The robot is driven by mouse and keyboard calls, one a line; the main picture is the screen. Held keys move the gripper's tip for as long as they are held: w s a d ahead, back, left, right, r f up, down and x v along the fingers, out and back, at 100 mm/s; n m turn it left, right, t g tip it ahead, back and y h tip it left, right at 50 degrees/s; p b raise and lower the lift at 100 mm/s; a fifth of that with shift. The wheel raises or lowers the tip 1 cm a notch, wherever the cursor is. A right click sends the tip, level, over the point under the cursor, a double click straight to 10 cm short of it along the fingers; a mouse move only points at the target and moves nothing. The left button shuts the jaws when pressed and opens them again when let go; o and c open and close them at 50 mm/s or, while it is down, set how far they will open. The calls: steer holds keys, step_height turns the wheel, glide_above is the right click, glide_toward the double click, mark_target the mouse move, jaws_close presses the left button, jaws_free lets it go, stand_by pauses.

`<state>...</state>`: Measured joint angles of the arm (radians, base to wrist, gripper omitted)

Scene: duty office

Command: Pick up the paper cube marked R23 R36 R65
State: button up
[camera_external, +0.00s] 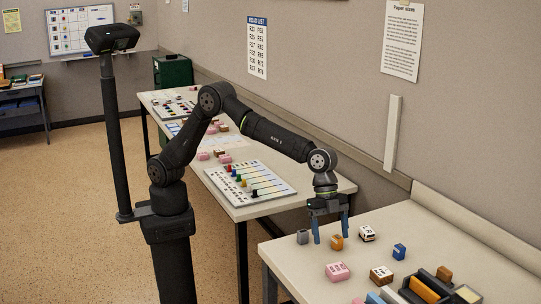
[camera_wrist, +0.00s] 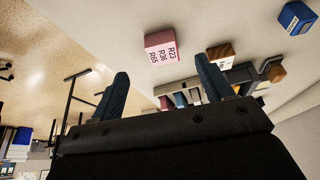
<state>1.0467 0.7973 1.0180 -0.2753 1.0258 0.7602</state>
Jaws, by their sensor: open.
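The pink paper cube (camera_wrist: 160,47) shows the marking R23 R36 R65 on its label face in the wrist view. It also shows as the pink cube (camera_external: 337,271) near the front of the near table in the external view, where its print is too small to read. My gripper (camera_external: 331,238) is open and points down above the back left part of that table. Its blue fingers are apart and hold nothing. In the wrist view the pink cube appears beyond the gap between the fingertips (camera_wrist: 162,71), clear of them.
An orange cube (camera_external: 336,242) lies close to my fingers, with a grey cube (camera_external: 302,237) and a white-topped cube (camera_external: 367,233) nearby. A brown cube (camera_external: 381,275) and a blue cube (camera_external: 399,252) lie right of the pink one. Dark trays (camera_external: 432,282) stand at the front right.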

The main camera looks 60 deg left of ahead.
mark_target(336, 272)
steer(key=x, duration=0.8)
steer(key=shift+d+f, duration=0.15)
steer(key=shift+f, duration=0.25)
steer(key=c, duration=1.1)
